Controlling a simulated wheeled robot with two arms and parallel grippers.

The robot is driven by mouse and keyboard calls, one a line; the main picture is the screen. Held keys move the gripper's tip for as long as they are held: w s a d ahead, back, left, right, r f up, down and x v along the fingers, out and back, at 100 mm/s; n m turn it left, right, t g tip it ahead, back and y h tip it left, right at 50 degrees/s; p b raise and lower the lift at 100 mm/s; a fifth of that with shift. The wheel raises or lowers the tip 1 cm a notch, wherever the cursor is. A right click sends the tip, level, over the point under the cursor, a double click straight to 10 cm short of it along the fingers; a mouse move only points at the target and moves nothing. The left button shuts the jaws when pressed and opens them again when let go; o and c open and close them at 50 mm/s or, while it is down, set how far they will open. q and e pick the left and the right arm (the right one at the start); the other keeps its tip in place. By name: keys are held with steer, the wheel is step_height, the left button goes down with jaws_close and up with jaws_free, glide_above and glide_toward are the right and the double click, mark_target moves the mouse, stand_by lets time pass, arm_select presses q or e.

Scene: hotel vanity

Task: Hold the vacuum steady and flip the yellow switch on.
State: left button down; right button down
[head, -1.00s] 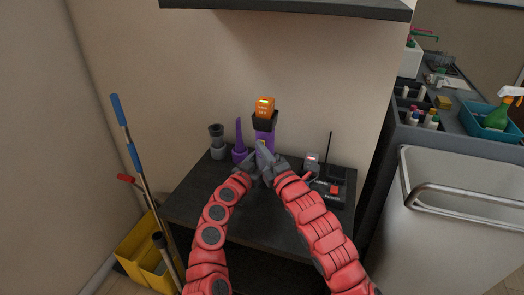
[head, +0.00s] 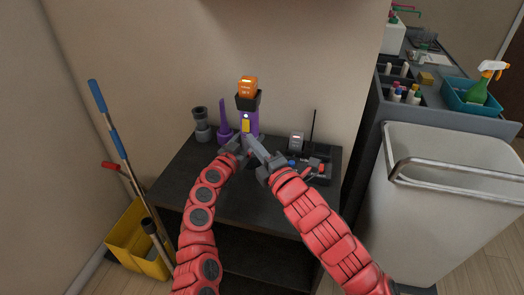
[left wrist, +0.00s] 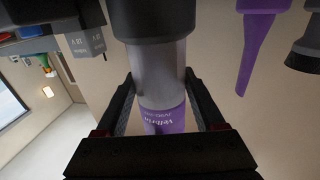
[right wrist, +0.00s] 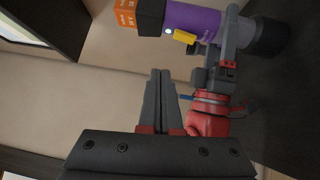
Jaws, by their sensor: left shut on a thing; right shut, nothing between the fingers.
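The handheld vacuum (head: 251,124) stands upright on the dark cabinet, with a purple body, black collar and orange top block. Its yellow switch (head: 246,123) faces me, with a small pale light just above it. The switch also shows in the right wrist view (right wrist: 185,37); I cannot tell its position for sure. My left gripper (head: 239,147) is shut around the lower vacuum; the left wrist view shows its fingers (left wrist: 160,97) on either side of the grey clear section. My right gripper (head: 251,143) is shut and empty, its fingertips (right wrist: 160,73) apart from the switch.
A grey attachment (head: 202,125) and a purple nozzle (head: 223,118) stand left of the vacuum. A grey box (head: 296,142) and a dark tray (head: 322,172) are to the right. A yellow bucket (head: 140,240) is on the floor at left. The cabinet's front top is mostly clear.

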steer(key=shift+r+v, duration=0.2)
steer(key=shift+v, duration=0.8)
steer(key=shift+r+v, duration=0.15)
steer(key=shift+v, duration=0.85)
arm_select(q)
jaws_free()
